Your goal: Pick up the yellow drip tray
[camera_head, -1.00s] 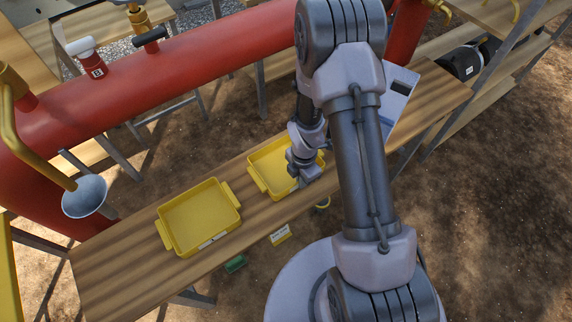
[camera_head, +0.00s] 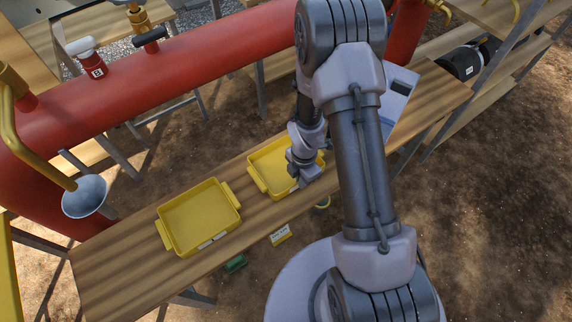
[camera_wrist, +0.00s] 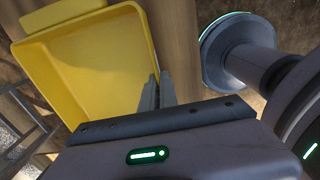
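Two yellow drip trays lie on the wooden bench. One tray (camera_head: 198,215) is at the left, with no gripper near it. The other tray (camera_head: 268,170) is at the middle, partly hidden behind my arm. My gripper (camera_head: 303,178) is low at this second tray's right side. In the wrist view this tray (camera_wrist: 85,65) fills the upper left, and my gripper's fingers (camera_wrist: 157,92) are close together at its right edge. Whether they hold the edge or its handle is hard to see.
The wooden bench (camera_head: 120,270) runs diagonally, with a white-grey box (camera_head: 398,95) on its right part. A red pipe (camera_head: 150,95) runs behind it.

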